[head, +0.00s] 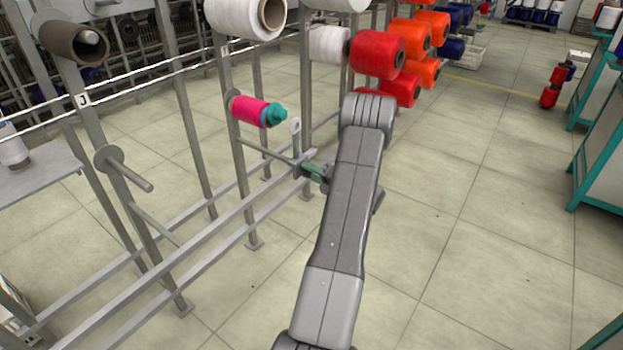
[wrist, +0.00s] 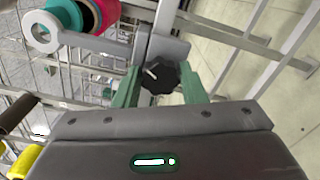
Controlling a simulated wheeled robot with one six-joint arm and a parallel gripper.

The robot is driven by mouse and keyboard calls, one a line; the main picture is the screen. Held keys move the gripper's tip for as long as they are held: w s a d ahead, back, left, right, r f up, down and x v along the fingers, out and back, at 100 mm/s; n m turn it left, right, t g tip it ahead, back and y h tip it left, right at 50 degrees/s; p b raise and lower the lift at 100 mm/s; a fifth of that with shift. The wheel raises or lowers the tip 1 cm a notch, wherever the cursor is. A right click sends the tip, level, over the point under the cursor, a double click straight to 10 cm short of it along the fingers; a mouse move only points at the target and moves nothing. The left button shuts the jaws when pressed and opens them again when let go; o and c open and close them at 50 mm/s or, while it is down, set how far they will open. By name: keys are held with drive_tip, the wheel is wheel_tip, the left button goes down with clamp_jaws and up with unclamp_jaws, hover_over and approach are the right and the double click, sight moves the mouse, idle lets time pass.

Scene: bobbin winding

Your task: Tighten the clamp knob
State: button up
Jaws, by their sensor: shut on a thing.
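The clamp knob (wrist: 161,78) is a dark, lobed knob with a white mark on its face. It shows in the wrist view on a grey clamp block (wrist: 170,46). My gripper (wrist: 160,85) has its green fingers on either side of the knob and is shut on it. A grey arm with a ring eye (wrist: 42,32) runs from the clamp to the left. In the head view my gripper (head: 314,172) is at the rack bar beside the upright ring eye (head: 295,126). The knob is hidden there by the gripper and arm.
A pink bobbin (head: 250,110) with a teal end sits on the rack post just left of the clamp. Red cones (head: 378,54) and white cones (head: 245,18) hang behind and above. Metal rails (head: 190,250) run along the left.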

drive_tip(key=shift+f+m+p, duration=0.1)
drive_tip(key=shift+m+p, duration=2.45)
drive_tip(key=shift+m, duration=12.25)
drive_tip(key=shift+s, duration=0.1)
drive_tip(key=o, duration=1)
